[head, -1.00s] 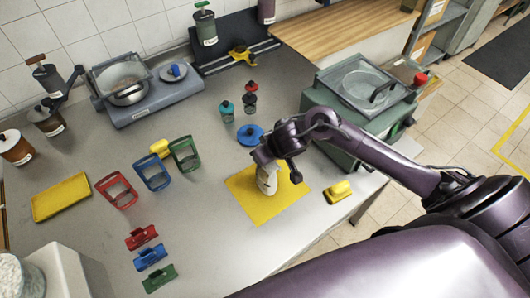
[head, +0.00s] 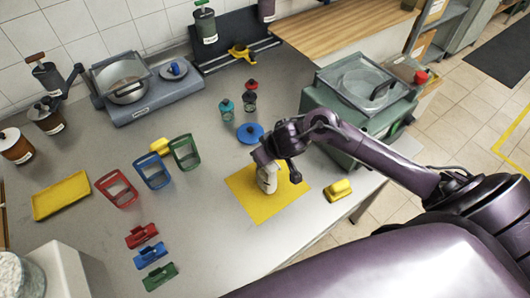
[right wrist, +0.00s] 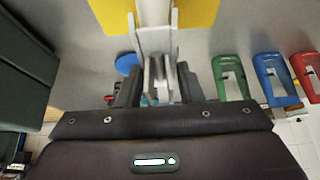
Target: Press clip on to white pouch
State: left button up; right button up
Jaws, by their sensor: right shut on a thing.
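A white thing (head: 267,180) stands on the yellow mat (head: 244,192) under my right gripper. I cannot tell how much of it is pouch and how much is clip. In the right wrist view a pale grey-white forked piece (right wrist: 155,42) sits between the fingers of my right gripper (right wrist: 157,88), which is shut on it. The fingers hide part of it. Red (head: 141,235), blue (head: 150,255) and green (head: 160,276) clip-like pieces lie in a column at the front left of the counter. My left gripper is not in view.
Red (head: 116,189), blue (head: 153,171) and green (head: 184,153) frames stand left of the mat. A yellow block (head: 338,190) lies right of it, near the counter's edge. A blue disc (head: 250,133) and small bottles are behind. A green machine (head: 350,125) stands at the right.

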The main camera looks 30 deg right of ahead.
jog(key=o, duration=1)
jog(key=shift+o, duration=0.6)
jog(key=o, duration=0.4)
jog(key=shift+r, duration=0.15)
notch_tip(320, 180, up, 4)
jog(key=p, duration=0.5)
jog(key=shift+r+p, duration=0.25)
jog(key=shift+p, duration=0.15)
jog(key=shift+r+p, duration=0.85)
jog(key=shift+r, duration=0.25)
